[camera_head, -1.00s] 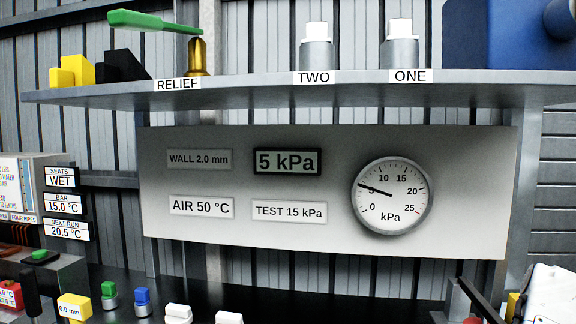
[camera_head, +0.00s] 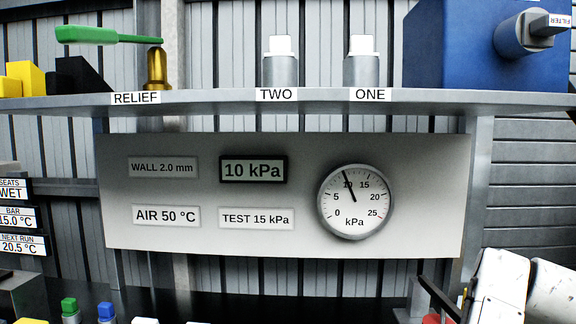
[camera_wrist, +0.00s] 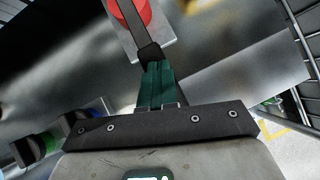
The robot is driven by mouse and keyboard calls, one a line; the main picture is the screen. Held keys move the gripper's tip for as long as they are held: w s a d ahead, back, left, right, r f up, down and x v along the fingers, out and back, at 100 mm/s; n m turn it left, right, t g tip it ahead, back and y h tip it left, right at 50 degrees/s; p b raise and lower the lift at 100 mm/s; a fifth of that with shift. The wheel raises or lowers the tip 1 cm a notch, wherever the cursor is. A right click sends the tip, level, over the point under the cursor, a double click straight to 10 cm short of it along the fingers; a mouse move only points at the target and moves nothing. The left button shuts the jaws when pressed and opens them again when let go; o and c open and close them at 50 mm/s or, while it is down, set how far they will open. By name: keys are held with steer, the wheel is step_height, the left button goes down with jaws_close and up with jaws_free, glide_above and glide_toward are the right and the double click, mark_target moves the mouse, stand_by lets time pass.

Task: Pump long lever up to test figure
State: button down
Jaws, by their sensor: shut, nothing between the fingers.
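The digital readout (camera_head: 253,170) shows 10 kPa. The round gauge (camera_head: 355,202) has its needle at about 10. The test label (camera_head: 256,218) reads TEST 15 kPa. A dark bar, likely the long lever (camera_head: 438,298), slants at the lower right; its lower end is out of frame. In the wrist view a dark bar with a block at its end (camera_wrist: 149,52) meets the tips of my gripper (camera_wrist: 155,68), whose green fingers are shut with nothing between them. Whether they touch the bar I cannot tell. My gripper is not visible in the head view.
The shelf (camera_head: 215,103) carries the green-handled RELIEF valve (camera_head: 157,68), plungers TWO (camera_head: 280,65) and ONE (camera_head: 361,65), and a blue box (camera_head: 450,50). In the wrist view a red round part (camera_wrist: 130,12) lies behind the bar; wire racks (camera_wrist: 305,45) stand at right.

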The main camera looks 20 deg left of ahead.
steer(key=shift+d+r+p, duration=0.1)
steer(key=shift+r+p, duration=1.65)
steer(key=shift+r, duration=0.7)
stand_by(0.4)
